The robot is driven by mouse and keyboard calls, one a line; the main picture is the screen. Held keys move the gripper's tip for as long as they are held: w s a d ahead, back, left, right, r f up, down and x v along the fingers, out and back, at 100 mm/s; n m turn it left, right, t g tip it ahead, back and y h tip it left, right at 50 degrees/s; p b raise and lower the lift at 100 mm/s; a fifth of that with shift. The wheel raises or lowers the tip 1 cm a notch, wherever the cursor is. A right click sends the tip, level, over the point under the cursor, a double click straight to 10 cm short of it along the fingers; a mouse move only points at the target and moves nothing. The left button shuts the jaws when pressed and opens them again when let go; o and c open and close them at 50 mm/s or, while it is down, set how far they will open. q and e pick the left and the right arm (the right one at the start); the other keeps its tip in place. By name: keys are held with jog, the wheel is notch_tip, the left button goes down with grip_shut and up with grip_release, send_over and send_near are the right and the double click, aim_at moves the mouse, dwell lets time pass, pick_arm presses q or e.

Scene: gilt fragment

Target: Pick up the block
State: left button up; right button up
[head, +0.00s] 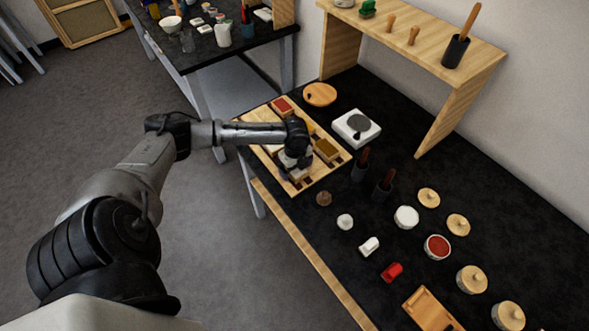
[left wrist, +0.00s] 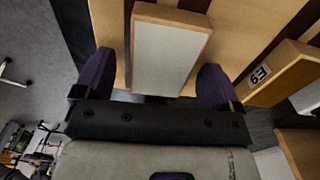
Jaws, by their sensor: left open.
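A wooden tray (head: 338,161) on the black table holds several blocks. In the left wrist view, a wooden block (left wrist: 168,55) with a pale grey face stands in the tray between my gripper's fingers. My left gripper (left wrist: 156,82) is open, with one dark finger on each side of this block. Gaps show between fingers and block. In the head view my left gripper (head: 292,163) is over the tray's near part and hides much of what is under it. My right gripper is in neither view.
A red-topped block (head: 282,106) and an olive-topped block (head: 326,150) sit in the tray. A block labelled E9 (left wrist: 262,74) is close to the right finger. A white scale (head: 357,127) and dark tool holders (head: 383,187) stand right of the tray.

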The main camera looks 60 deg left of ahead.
pick_arm(q)
jog(key=c, duration=1)
